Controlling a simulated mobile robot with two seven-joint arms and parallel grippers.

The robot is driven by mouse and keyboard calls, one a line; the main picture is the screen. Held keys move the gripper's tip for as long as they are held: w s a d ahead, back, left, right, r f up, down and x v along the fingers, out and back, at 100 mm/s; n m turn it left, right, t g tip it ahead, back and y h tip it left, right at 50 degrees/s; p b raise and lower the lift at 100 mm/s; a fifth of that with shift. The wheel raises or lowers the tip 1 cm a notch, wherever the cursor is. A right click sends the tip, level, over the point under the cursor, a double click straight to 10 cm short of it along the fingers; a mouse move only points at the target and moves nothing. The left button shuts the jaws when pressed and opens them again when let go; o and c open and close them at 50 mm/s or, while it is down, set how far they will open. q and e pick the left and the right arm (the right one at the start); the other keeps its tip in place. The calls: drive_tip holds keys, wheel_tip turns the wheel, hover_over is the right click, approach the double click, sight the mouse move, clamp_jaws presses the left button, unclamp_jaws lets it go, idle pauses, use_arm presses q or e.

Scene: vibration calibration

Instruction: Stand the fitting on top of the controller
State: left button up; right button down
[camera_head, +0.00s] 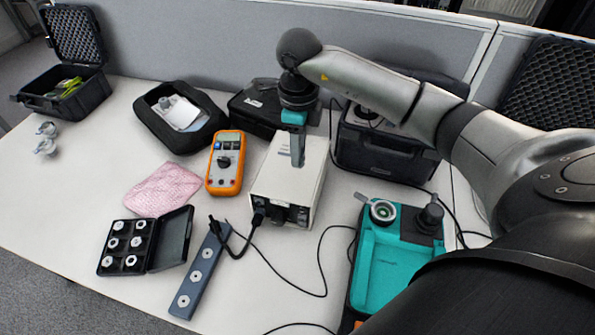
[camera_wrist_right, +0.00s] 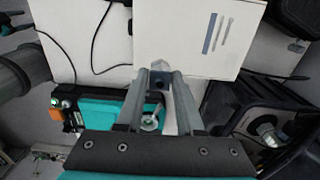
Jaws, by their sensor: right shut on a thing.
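The controller (camera_head: 312,160) is a white box in the middle of the table, with a dark cable plugged into its front; its white top (camera_wrist_right: 245,55) also shows in the right wrist view. My right gripper (camera_head: 298,162) points down over the top of the controller. In the right wrist view the jaws (camera_wrist_right: 162,80) are shut on a small metallic fitting (camera_wrist_right: 159,67) at the fingertips. The fitting is too small to make out in the head view. I cannot tell whether it touches the controller's top. My left gripper is not in view.
An orange multimeter (camera_head: 226,163) stands left of the controller, and a teal device (camera_head: 384,268) to its right. A grey bar (camera_head: 188,293), an open case of hex pieces (camera_head: 125,245) and a pink cloth (camera_head: 162,188) lie at left. Black cases stand behind; loose cables cross the front.

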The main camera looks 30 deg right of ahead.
wheel_tip(320, 180, down, 4)
drive_tip(key=shift+r, duration=0.2)
drive_tip(key=shift+f+b, duration=0.35)
drive_tip(key=shift+f, duration=1.35)
drive_tip(key=shift+f, duration=0.15)
drive_tip(key=c, duration=0.5)
unclamp_jaws()
drive_tip(key=shift+c, duration=0.2)
drive_tip(key=shift+r, duration=0.2)
wheel_tip(320, 180, up, 12)
drive_tip(key=shift+f+p, duration=0.1)
drive_tip(key=shift+p, duration=0.55)
